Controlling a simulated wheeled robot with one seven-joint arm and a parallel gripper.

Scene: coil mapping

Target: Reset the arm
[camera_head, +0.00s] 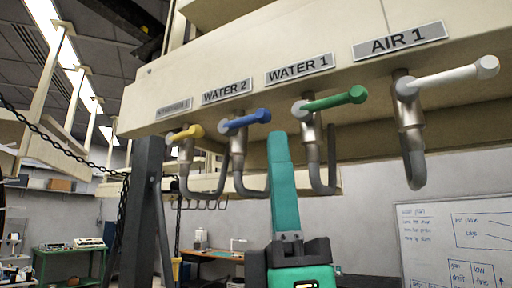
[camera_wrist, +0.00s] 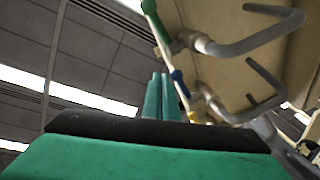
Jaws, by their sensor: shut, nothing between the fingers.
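My gripper (camera_head: 280,142) points upward in the head view, its teal fingers together and empty. It appears below the panel, between the pipes of the blue handle (camera_head: 246,121) and the green handle (camera_head: 335,99). In the wrist view the closed fingers (camera_wrist: 164,82) rise beyond the dark palm, with nothing between them. I cannot tell how far the fingers are from the pipes. The rest of my arm is mostly out of view.
A beige overhead panel (camera_head: 240,62) carries a yellow handle (camera_head: 186,132) and a white handle (camera_head: 450,75) too. Bent grey pipes hang below. A dark post (camera_head: 140,215) stands left; a whiteboard (camera_head: 410,250) is at right.

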